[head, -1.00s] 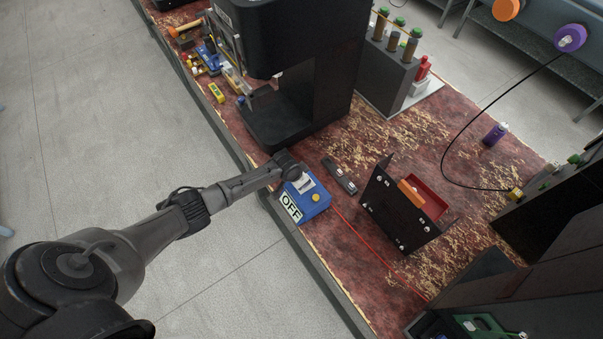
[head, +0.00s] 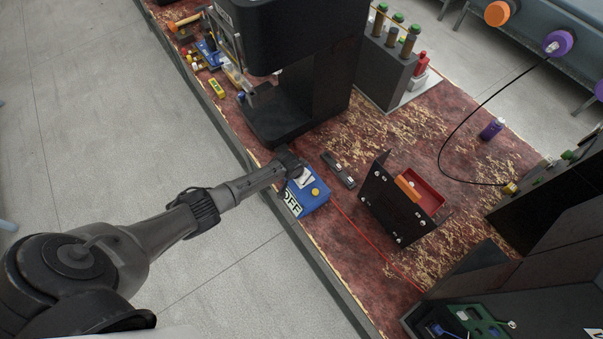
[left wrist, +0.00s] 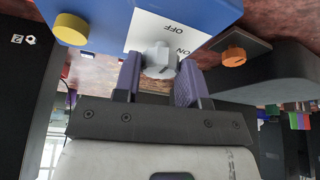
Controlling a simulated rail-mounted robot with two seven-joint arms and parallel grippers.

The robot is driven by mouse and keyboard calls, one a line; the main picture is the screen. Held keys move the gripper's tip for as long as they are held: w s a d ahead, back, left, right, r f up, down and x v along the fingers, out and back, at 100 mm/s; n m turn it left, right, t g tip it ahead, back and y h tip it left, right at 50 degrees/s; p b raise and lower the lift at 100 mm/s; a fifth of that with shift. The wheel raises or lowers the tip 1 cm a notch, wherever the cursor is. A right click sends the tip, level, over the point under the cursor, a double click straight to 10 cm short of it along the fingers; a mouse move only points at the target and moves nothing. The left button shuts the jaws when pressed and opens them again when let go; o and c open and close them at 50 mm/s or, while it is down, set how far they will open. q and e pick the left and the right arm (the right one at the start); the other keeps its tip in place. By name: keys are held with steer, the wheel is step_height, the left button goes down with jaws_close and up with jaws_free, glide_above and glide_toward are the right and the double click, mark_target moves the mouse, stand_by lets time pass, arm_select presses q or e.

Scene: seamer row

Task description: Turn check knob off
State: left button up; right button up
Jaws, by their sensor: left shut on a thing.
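A blue box (head: 314,200) with a yellow button and a white OFF sign (head: 291,203) sits at the table's near edge in the head view. In the left wrist view the blue box (left wrist: 195,14) carries a white label (left wrist: 170,30) reading ON and OFF. A grey knob (left wrist: 158,58) stands at the label's edge, between the two fingers of my left gripper (left wrist: 160,72), which is shut on it. The yellow button (left wrist: 71,29) is to the left. My right gripper is not in view.
A black machine (head: 290,40) stands behind the box. A dark handheld piece (head: 339,169) lies beside the box, and a black bracket with a red tray (head: 426,197) stands to the right. A red cable (head: 370,248) runs along the table. The floor at left is clear.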

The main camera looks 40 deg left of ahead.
arm_select(q)
steer(key=o, duration=0.9)
steer(key=shift+s+r, duration=0.1)
steer(key=shift+r, duration=0.35)
steer(key=p+v, duration=0.2)
steer(key=v, duration=1.1)
steer(key=shift+p, duration=0.4)
steer(key=shift+s+f, duration=0.1)
